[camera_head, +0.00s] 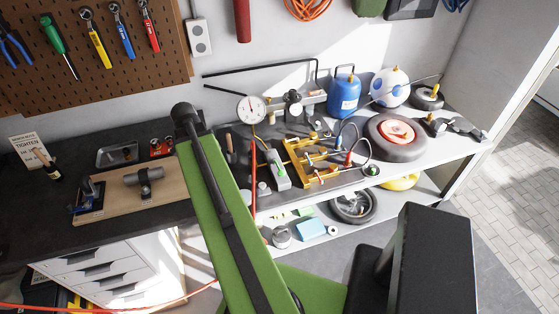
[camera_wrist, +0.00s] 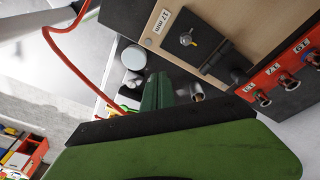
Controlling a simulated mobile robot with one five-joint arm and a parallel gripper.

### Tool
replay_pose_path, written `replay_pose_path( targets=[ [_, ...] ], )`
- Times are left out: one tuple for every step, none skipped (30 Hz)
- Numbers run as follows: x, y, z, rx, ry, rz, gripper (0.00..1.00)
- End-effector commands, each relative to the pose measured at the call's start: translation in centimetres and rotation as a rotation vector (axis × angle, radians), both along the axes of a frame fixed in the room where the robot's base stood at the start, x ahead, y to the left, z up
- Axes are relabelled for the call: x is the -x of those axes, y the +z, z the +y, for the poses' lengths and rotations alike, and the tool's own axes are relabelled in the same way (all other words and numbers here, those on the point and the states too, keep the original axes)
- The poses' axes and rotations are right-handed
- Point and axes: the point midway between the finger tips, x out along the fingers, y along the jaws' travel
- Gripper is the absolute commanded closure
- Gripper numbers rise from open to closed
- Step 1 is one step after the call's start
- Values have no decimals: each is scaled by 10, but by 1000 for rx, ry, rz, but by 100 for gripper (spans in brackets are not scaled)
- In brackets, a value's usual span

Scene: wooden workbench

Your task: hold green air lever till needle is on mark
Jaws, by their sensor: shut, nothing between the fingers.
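A round white gauge (camera_head: 251,108) stands at the back of the workbench, with a small red mark on its face; its needle is too small to read. A grey block with a lever-like part (camera_head: 280,176) stands in front of it. A green knob (camera_head: 372,170) sits farther right at a hose end; I cannot tell which part is the green air lever. My gripper (camera_wrist: 158,78) shows in the wrist view as dark green fingers closed together, empty, above the bench near a wooden board. It is hidden in the head view, where my green arm crosses the scene left of the gauge.
A yellow manifold (camera_head: 309,163), blue tank (camera_head: 344,96) and wheel (camera_head: 395,137) crowd the bench's right side. A wooden board (camera_head: 112,194) lies left of my arm. A red hose (camera_wrist: 66,60) and red socket rack (camera_wrist: 288,73) show in the wrist view.

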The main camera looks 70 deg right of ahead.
Motion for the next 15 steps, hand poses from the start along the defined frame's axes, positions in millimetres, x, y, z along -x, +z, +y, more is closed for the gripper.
replay_pose_path(
  targets=[
    [37, 14, -36, 25, -167, -5, 100],
    [58, 18, -53, 41, -259, -7, 100],
    [82, 22, -71, 60, -368, -11, 100],
    [100, 24, -83, 74, -441, -12, 100],
    [115, 27, -93, 87, -506, -13, 100],
    [133, 29, -103, 100, -580, -16, 100],
    [144, 30, -109, 109, -623, -17, 100],
    [153, 31, -114, 117, -658, -18, 100],
    [162, 32, -118, 125, -695, -18, 100],
    [166, 32, -120, 129, -714, -19, 100],
    [169, 32, -122, 132, -727, -19, 100],
    [172, 32, -123, 134, -736, -20, 100],
    [172, 32, -123, 134, -739, -20, 100],
    [172, 32, -123, 135, -739, -20, 100],
    [172, 32, -123, 134, -738, -20, 100]
  ],
)
